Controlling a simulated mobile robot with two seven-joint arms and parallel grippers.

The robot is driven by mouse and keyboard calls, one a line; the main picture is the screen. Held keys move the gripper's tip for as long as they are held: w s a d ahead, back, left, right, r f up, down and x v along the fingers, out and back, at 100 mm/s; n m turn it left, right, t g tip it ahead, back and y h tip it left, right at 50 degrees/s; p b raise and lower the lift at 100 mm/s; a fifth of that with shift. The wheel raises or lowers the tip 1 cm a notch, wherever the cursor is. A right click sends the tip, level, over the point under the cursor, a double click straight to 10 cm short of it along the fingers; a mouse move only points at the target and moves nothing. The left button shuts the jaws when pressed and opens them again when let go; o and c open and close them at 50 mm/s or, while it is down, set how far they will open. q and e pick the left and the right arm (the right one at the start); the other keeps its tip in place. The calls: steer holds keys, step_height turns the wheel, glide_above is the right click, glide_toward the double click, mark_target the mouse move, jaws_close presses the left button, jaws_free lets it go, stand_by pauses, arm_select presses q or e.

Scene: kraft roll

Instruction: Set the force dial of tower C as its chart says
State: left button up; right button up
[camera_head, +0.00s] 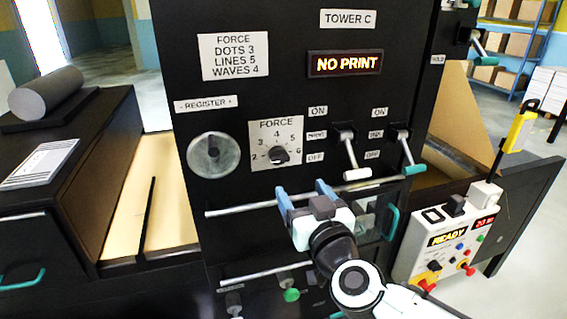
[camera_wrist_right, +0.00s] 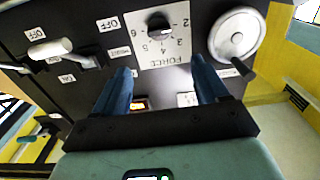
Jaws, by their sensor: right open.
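The force dial (camera_head: 279,156) is a black knob on a pale plate on tower C's black front, with numbers 2 to 6 around it. It shows upside down in the right wrist view (camera_wrist_right: 159,26); I cannot tell surely which number its pointer marks. The chart (camera_head: 234,57) above left reads DOTS 3, LINES 5, WAVES 4. The TOWER C label (camera_head: 347,19) is at the top. My right gripper (camera_head: 304,190) is open and empty, its blue fingers below the dial and apart from it; they also show in the wrist view (camera_wrist_right: 161,68). My left gripper is not in view.
A lit display (camera_head: 345,63) reads NO PRINT. The register handwheel (camera_head: 213,155) is left of the dial. Two levers (camera_head: 348,150) (camera_head: 405,148) stick out at right. A horizontal bar (camera_head: 240,208) crosses below the dial. A control box (camera_head: 447,240) reading READY stands at right.

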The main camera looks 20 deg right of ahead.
mark_target(281, 159)
steer(key=w, duration=0.6)
steer(key=w+p, duration=0.1)
steer(key=w, duration=0.6)
steer(key=shift+a+f, duration=0.1)
steer(key=shift+a, duration=0.1)
steer(key=shift+s, duration=0.1)
steer(key=shift+c, duration=0.3)
steer(key=c, duration=1)
